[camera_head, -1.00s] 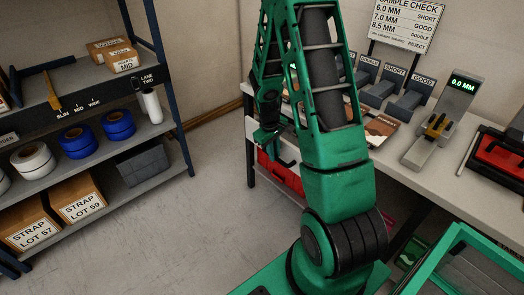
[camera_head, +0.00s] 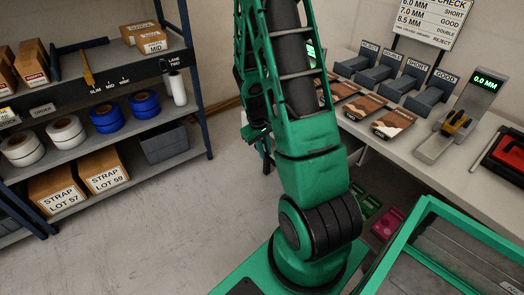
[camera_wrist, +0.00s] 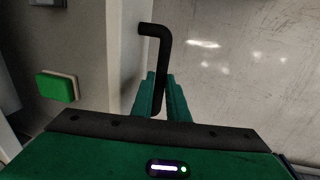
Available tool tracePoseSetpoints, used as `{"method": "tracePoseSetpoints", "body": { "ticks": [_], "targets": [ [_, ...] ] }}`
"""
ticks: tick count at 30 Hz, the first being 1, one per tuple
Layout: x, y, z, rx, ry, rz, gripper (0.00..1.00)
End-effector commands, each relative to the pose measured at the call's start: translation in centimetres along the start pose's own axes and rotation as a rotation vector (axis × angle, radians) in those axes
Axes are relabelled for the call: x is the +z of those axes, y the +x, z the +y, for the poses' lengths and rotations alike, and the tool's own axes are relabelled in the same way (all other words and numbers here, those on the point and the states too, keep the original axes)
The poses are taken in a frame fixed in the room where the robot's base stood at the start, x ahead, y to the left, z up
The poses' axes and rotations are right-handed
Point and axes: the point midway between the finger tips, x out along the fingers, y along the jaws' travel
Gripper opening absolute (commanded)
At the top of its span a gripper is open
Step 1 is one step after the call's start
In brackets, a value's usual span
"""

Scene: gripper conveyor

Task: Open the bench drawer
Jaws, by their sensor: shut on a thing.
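My gripper (camera_wrist: 161,92) is shut on a black bent bar handle (camera_wrist: 164,48) in the wrist view, with one green finger on each side of its lower part. A pale upright panel (camera_wrist: 129,60) stands at the handle's upper left end and looks like the drawer front. In the head view my gripper is mostly hidden behind my green arm, left of the bench (camera_head: 444,165). The drawer is hidden there too, so I cannot tell how far it stands out.
Blue shelving (camera_head: 204,110) with strap rolls and boxes stands at the left. Grey floor (camera_head: 170,220) is free between shelving and arm. A green-framed bin (camera_head: 420,215) is close at the right.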

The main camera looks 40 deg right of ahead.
Motion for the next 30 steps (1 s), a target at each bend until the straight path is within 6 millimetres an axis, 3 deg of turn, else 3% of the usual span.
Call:
{"method": "tracePoseSetpoints", "body": {
  "ticks": [6,7,9,20,30],
  "targets": [
    [-0.4,-0.1,0.1,0.000,0.000,0.009,0.00],
    [-0.4,-0.1,0.1,0.000,0.000,0.010,0.21],
    [-0.4,-0.1,0.1,0.000,0.000,0.009,0.33],
    [-0.2,-0.4,0.2,0.000,0.001,0.006,0.33],
    [-0.3,-5.2,0.1,0.001,0.001,0.010,0.33]
  ]
}}
